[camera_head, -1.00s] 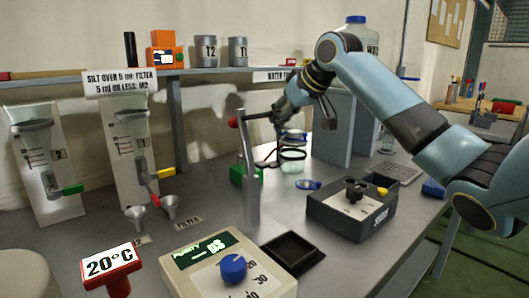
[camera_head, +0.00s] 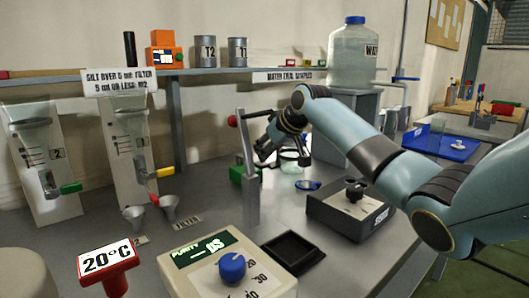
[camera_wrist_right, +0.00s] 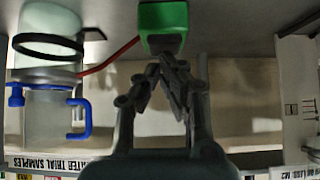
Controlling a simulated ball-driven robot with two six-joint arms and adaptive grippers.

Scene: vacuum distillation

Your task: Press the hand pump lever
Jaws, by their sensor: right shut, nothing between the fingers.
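The hand pump lever is a grey bar with a red ball knob (camera_head: 232,120) at the top of a grey upright post (camera_head: 250,190), in the middle of the head view. My right gripper (camera_head: 260,156) is shut and empty. It is just right of the post and below the level of the lever bar; whether it touches the post cannot be told. In the right wrist view its closed fingertips (camera_wrist_right: 165,62) point at a green block (camera_wrist_right: 163,18), which also shows beside the post in the head view (camera_head: 237,175). My left gripper is not in view.
A glass jar (camera_head: 292,162) and a blue ring (camera_head: 308,185) are right of the post. A dark box with a knob (camera_head: 350,212) stands further right. A purity meter with a blue knob (camera_head: 232,266) and a black tray (camera_head: 293,250) are in front. Filter stands are left.

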